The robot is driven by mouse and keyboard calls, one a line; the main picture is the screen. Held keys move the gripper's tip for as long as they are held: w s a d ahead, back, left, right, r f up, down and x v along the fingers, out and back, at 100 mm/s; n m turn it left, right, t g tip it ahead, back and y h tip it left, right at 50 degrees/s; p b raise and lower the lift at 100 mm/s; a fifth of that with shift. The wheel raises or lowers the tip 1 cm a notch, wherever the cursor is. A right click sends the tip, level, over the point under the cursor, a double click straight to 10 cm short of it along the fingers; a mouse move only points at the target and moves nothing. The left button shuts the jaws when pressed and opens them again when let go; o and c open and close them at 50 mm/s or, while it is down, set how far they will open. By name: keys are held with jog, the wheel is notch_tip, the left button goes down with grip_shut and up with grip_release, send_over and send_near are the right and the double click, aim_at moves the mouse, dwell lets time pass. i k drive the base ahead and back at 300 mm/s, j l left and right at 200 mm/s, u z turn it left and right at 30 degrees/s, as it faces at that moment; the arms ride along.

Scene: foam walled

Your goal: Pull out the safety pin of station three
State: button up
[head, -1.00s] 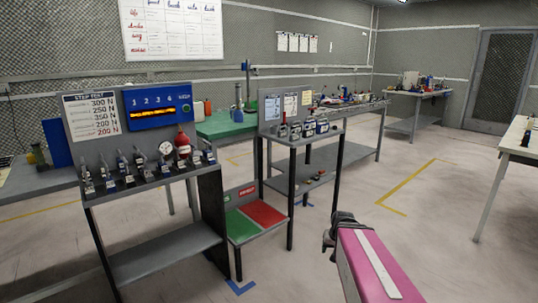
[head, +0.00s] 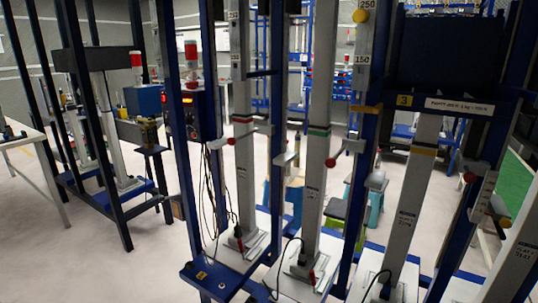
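A yellow plate with a 3 (head: 404,101) sits on a blue crossbar at the right of the head view. Below it stands a grey column (head: 405,210) with a yellow band. Right of this column, a red ball (head: 470,177) shows at a grey bracket on a blue post. Similar red balls show by the red-banded column (head: 231,141) and the green-banded column (head: 331,162). I cannot tell whether any of these balls belongs to a safety pin. My gripper is not in view.
The blue frame's base (head: 215,278) and posts close off the near front. Thin cables hang by the columns. Stools (head: 375,182) stand behind. Another blue-framed rig (head: 118,185) and a white table (head: 25,142) are at the left, with open floor before them.

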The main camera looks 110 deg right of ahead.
aim_at(470, 177)
jog(key=i+z, duration=0.15)
jog(key=z, duration=5.4)
